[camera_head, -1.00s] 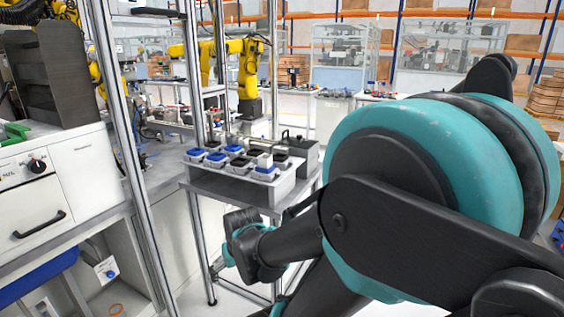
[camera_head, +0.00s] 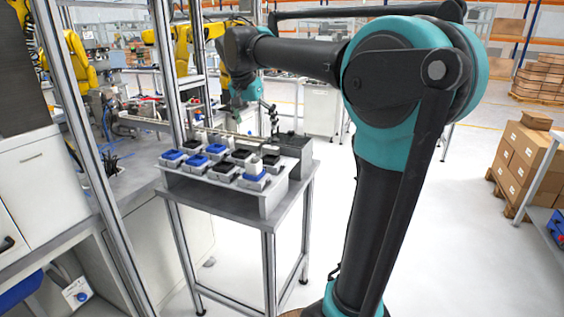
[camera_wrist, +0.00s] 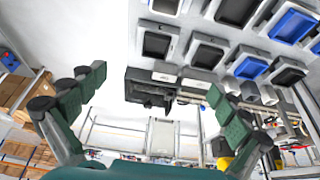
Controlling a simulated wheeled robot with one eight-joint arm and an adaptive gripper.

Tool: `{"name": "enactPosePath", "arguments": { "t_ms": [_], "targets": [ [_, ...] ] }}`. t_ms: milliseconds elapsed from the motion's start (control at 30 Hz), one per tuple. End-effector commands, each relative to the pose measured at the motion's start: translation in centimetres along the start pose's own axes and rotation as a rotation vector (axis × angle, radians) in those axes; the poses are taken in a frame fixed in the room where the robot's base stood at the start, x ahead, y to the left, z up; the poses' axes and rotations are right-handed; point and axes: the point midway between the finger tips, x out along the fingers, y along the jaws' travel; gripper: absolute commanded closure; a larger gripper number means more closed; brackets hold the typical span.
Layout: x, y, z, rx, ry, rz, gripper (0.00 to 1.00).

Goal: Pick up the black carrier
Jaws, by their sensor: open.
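Small grey carriers with black or blue tops stand in rows on a light grey rack (camera_head: 222,192). In the wrist view, black carriers show at the upper right, such as one (camera_wrist: 157,42) and another (camera_wrist: 206,54). My gripper (camera_head: 268,113) is above the table's back edge, apart from the carriers. In the wrist view my gripper (camera_wrist: 156,82) has its fingers spread wide with nothing between them. Which black carrier is meant cannot be told.
A dark grey box (camera_head: 296,152) stands on the table's right end, beside the rack. Metal frame posts (camera_head: 95,170) rise left of the table (camera_head: 225,212). Yellow arms (camera_head: 205,45) stand behind. Open floor and stacked cartons (camera_head: 523,160) lie to the right.

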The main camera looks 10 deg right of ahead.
Motion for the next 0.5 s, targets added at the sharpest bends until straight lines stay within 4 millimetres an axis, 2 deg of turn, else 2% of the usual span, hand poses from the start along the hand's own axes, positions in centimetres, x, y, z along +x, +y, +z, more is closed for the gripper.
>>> {"name": "enactPosePath", "arguments": {
  "t_ms": [500],
  "targets": [
    [9.7,0.1,0.0,0.0,0.0,0.0,0.0]
  ]
}}
